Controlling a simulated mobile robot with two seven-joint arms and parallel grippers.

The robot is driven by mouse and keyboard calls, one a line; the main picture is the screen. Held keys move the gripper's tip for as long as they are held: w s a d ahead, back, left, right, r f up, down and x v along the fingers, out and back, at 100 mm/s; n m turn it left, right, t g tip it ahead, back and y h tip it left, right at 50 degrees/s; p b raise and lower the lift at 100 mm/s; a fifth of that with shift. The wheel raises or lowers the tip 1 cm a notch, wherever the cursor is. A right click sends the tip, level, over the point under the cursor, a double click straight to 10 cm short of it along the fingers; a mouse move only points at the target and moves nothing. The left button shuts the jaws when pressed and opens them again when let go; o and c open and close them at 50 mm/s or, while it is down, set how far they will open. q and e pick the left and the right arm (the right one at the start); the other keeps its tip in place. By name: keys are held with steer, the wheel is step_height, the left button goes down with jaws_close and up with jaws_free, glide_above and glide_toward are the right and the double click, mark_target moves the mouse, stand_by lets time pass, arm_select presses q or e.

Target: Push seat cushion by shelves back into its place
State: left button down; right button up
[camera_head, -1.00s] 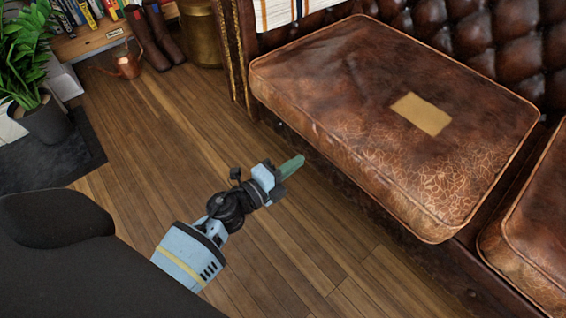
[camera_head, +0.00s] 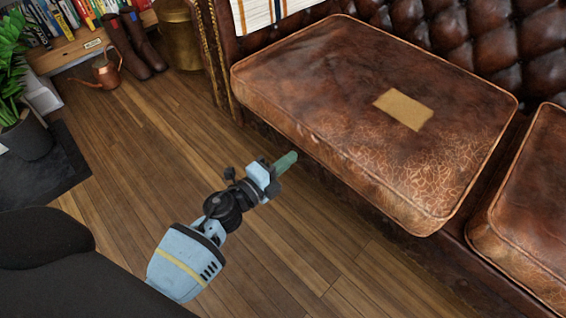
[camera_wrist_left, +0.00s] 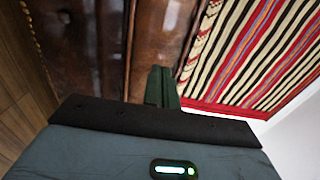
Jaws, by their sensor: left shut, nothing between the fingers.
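The seat cushion (camera_head: 330,95) is brown worn leather with a tan patch, on the sofa in the head view. Its front edge juts out past the sofa's front, and it lies at a slight angle. My left gripper (camera_head: 287,162) is shut and empty, with green fingers. It is in front of the cushion's front side, low near its left half; whether it touches I cannot tell. In the left wrist view the shut fingers (camera_wrist_left: 161,86) point toward brown leather (camera_wrist_left: 165,35). My right gripper is not in view.
A second cushion (camera_head: 530,215) sits at the right. The tufted backrest (camera_head: 440,35) rises behind. A striped cloth (camera_head: 265,12) hangs at the sofa's left end. Boots (camera_head: 140,45), a copper watering can (camera_head: 106,72) and a potted plant (camera_head: 25,135) stand left. The wooden floor (camera_head: 160,150) between is clear.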

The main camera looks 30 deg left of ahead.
mark_target(308, 144)
arm_select(q)
steer(key=x, duration=0.3)
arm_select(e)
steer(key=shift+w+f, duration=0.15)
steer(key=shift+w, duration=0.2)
arm_select(q)
steer(key=shift+w, duration=0.1)
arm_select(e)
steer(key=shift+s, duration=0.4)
arm_select(q)
steer(key=shift+w+d+b, duration=0.2)
steer(key=shift+w+b, duration=0.1)
steer(key=shift+w, duration=0.05)
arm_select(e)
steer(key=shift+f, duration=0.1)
arm_select(q)
steer(key=shift+w+d, duration=0.15)
steer(key=shift+w, duration=0.3)
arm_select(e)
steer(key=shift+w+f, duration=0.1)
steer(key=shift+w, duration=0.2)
arm_select(q)
steer(key=shift+s, duration=0.15)
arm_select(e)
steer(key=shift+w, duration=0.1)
